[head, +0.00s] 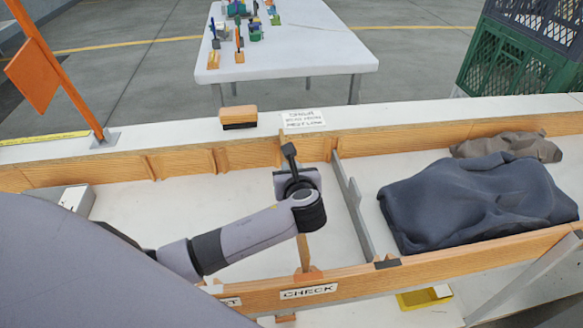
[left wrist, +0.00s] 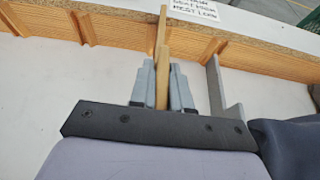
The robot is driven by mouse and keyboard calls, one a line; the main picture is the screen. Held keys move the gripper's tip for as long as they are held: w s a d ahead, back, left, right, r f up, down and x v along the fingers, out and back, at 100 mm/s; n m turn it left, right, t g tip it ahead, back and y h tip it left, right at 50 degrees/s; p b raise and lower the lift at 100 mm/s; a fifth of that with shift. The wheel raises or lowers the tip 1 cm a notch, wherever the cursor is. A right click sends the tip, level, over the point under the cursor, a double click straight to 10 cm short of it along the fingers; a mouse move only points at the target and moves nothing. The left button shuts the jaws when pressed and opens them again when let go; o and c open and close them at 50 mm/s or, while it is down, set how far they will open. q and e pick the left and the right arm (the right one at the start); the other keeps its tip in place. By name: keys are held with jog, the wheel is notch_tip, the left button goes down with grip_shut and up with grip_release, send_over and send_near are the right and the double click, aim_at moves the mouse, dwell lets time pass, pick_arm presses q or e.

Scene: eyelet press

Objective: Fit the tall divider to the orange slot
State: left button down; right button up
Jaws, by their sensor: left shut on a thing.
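My left gripper (head: 292,178) is over the middle of the long wooden bin and is shut on a tan wooden divider (head: 304,252). In the left wrist view the divider (left wrist: 162,62) stands edge-on between the two grey fingers (left wrist: 163,88), its far end near the ribbed back wall. In the head view its near end is close to an orange piece (head: 310,275) on the front rail, above the CHECK label. I cannot tell whether the divider is seated there. My wrist hides its middle. My right gripper is not in view.
A grey divider (head: 352,205) stands across the bin just right of the held one. Dark cloth (head: 478,200) fills the bin's right part. A white box (head: 77,198) is at the left. A wood-and-black block (head: 238,117) and a label (head: 303,119) lie on the back ledge.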

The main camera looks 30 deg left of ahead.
pick_arm(q)
jog(key=shift+f+b, duration=1.45)
jog(key=shift+f, duration=1.85)
jog(key=c, duration=1)
grip_release()
notch_tip(320, 180, up, 3)
jog(key=p, duration=0.3)
jog(key=shift+f, duration=0.2)
jog(key=shift+r+p, duration=0.5)
jog(key=shift+r, duration=0.7)
